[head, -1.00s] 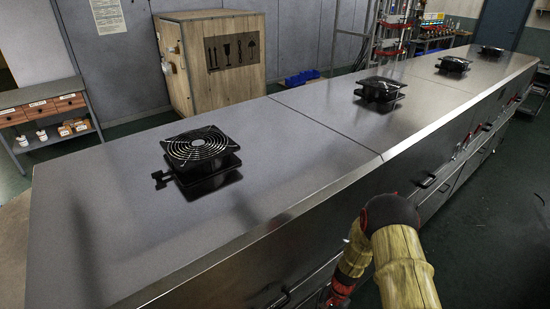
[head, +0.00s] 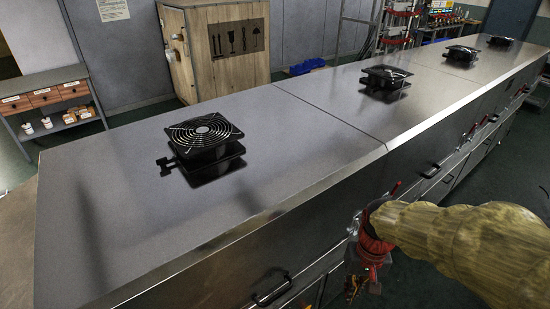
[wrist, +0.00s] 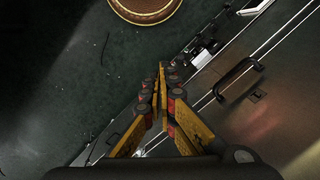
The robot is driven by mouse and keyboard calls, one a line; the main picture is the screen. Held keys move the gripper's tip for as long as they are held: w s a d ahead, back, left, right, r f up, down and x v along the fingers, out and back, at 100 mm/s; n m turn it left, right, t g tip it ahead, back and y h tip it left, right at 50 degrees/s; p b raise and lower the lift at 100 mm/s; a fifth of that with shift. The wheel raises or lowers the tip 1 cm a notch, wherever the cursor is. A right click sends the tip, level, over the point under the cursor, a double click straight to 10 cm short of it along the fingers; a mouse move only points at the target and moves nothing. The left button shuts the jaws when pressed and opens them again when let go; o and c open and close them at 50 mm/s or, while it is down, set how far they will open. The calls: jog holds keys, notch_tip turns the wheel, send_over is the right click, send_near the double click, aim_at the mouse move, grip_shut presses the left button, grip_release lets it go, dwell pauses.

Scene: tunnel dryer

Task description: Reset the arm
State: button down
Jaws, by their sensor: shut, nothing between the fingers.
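My gripper (wrist: 162,70) shows in the wrist view with its yellow and black fingers together at the tips and nothing between them. It points down beside the metal front of the long dryer, above the dark green floor. In the head view my arm comes in from the lower right, and my gripper (head: 360,282) hangs at its end in front of the dryer's front face, partly cut off from clear view. The dryer (head: 110,215) is a long grey metal body with black fans on its top.
A dark handle (wrist: 240,78) sticks out of the dryer front near my gripper; another handle (head: 272,290) shows in the head view. A fan (head: 205,132) stands on the near top. A wooden crate (head: 225,60) and drawer shelf (head: 50,100) stand behind. Floor right of the dryer is open.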

jog(key=s+r+t, duration=0.3)
jog(key=r, duration=0.5)
jog(key=s+r+n+t, duration=0.1)
jog(key=s+r+t, duration=0.2)
jog(key=r, duration=0.6)
jog(key=shift+s+a+h, duration=0.25)
jog(key=shift+s+h, duration=0.05)
jog(key=shift+s, duration=0.05)
jog(key=shift+f, duration=0.1)
